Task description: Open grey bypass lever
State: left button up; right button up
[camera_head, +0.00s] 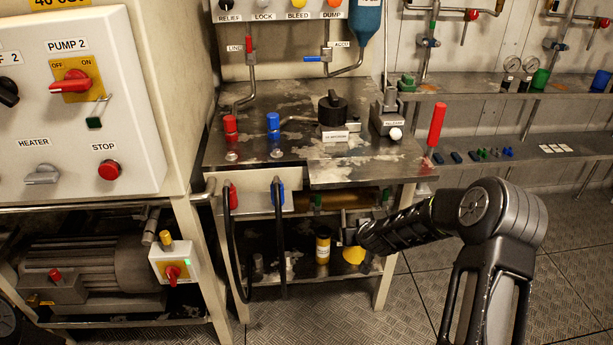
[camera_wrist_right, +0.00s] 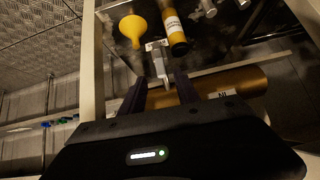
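A light grey lever with a T-shaped head (camera_wrist_right: 158,62), which looks like the bypass lever, shows in the right wrist view. Its lower end lies between the fingertips of my right gripper (camera_wrist_right: 160,90). The two dark fingers stand apart with a gap on both sides of the lever, so the gripper looks open. In the head view, my right arm reaches under the bench, and a small pale part (camera_head: 347,226) shows at its tip; the fingers are mostly hidden there. A brass cylinder (camera_wrist_right: 248,82) lies beside the fingers. My left gripper is not in view.
The bench top (camera_head: 365,168) overhangs my right gripper. Black hoses (camera_head: 281,240) hang to the left. Open floor (camera_head: 400,310) lies in front.

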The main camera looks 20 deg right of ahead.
jog(key=s+a+f+m+g+y, duration=0.1)
jog(key=s+a+f+g+y, duration=0.1)
jog(key=s+a+f, duration=0.55)
jog(key=s+a+f+m+g+y, duration=0.1)
jog(key=s+a+f, duration=0.3)
jog(key=s+a, duration=0.5)
jog(key=s+a+f+n+g+y, duration=0.2)
jog(key=s+a+g, duration=0.1)
jog(key=s+a, duration=0.6)
jog(key=s+a+f+n+g+y, duration=0.1)
jog(key=s+a+f+g, duration=0.1)
jog(key=s+a, duration=0.7)
jog(key=w+a+r+p+v, duration=0.1)
jog(key=a+p+v, duration=0.2)
jog(key=p+v, duration=1.2)
jog(key=shift+s+r, duration=0.25)
jog(key=shift+s, duration=0.2)
jog(key=shift+a, duration=0.15)
